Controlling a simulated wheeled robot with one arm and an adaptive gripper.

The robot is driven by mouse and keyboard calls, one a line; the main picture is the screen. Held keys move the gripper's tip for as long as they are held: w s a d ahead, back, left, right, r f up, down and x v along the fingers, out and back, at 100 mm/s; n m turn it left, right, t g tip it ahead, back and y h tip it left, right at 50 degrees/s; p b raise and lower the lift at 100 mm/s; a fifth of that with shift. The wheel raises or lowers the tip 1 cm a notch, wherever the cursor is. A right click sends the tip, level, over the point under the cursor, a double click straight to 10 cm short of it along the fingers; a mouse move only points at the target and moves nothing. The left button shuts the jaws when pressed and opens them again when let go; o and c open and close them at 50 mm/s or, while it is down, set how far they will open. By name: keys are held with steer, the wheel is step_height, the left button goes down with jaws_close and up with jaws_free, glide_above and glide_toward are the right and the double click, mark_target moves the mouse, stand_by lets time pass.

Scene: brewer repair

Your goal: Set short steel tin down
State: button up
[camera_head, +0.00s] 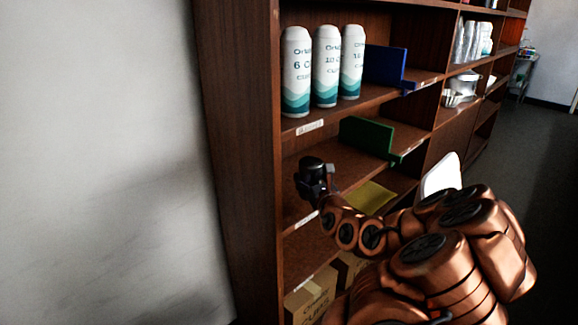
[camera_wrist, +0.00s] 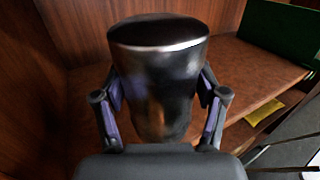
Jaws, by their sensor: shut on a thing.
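The short steel tin (camera_wrist: 157,62) is a dark, shiny, slightly tapered cylinder with a bright rim, close up in the wrist view. My gripper (camera_wrist: 159,92) is shut on it, with one finger on each side. In the head view the tin (camera_head: 312,163) shows as a small dark shape in my gripper (camera_head: 316,187), at the left end of the shelf bay with the green divider. It looks roughly upright. Its base is hidden, so I cannot tell whether it touches the shelf board (camera_head: 342,165).
A green divider (camera_head: 366,136) stands right of the tin. Three white canisters (camera_head: 326,66) and a blue divider (camera_head: 384,66) are on the shelf above. A yellow sheet (camera_head: 369,197) and cardboard boxes (camera_head: 311,297) are lower. The wooden side panel (camera_head: 240,120) is close on the left.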

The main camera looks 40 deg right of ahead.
steer(key=shift+w+r+p, duration=0.1)
steer(key=shift+w+p, duration=0.15)
steer(key=shift+p, duration=0.05)
steer(key=shift+w+d+f+p, duration=0.3)
steer(key=shift+w+f, duration=0.5)
steer(key=shift+w, duration=0.9)
steer(key=shift+w+d+f+p, duration=0.2)
steer(key=shift+w+f, duration=0.55)
steer(key=shift+w, duration=1)
steer(key=shift+w+d+f+p, duration=0.3)
steer(key=shift+w+f, duration=0.5)
steer(key=shift+w, duration=0.9)
steer(key=shift+f, duration=0.2)
steer(key=o, duration=1.3)
steer(key=shift+r, duration=0.1)
